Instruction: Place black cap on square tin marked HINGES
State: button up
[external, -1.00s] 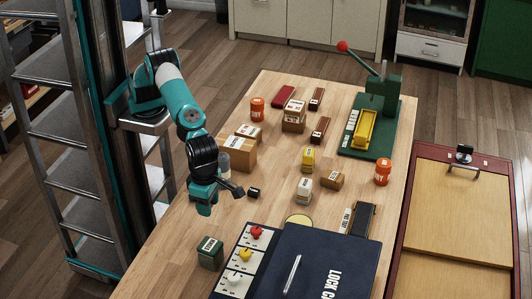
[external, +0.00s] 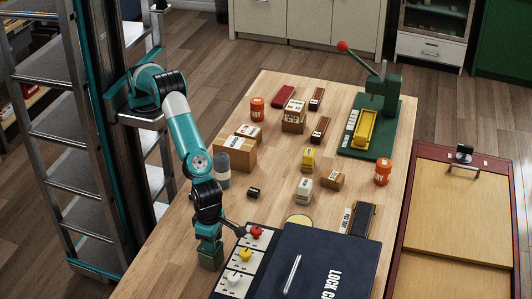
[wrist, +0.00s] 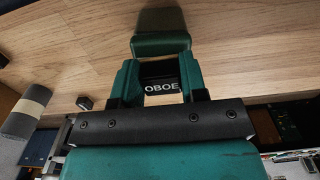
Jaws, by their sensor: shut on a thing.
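My gripper (wrist: 160,85) is shut on a black piece marked OBOE (wrist: 161,87), which looks like the black cap. Its sides are hidden by the fingers. In the external view my gripper (external: 209,240) is low over the dark green square tin (external: 210,259), hiding its top and label. The green tin also shows just beyond the fingertips in the wrist view (wrist: 160,44). I cannot read HINGES on it. I cannot tell whether the held piece touches the tin.
A small black block (external: 253,192) lies on the table near a grey cylinder (external: 222,168). A panel with coloured knobs (external: 245,258) and a dark blue case (external: 318,265) lie right of my gripper. Cardboard boxes and small tins stand farther back.

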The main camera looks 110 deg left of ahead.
jog(key=shift+f, duration=0.15)
jog(key=o, duration=0.9)
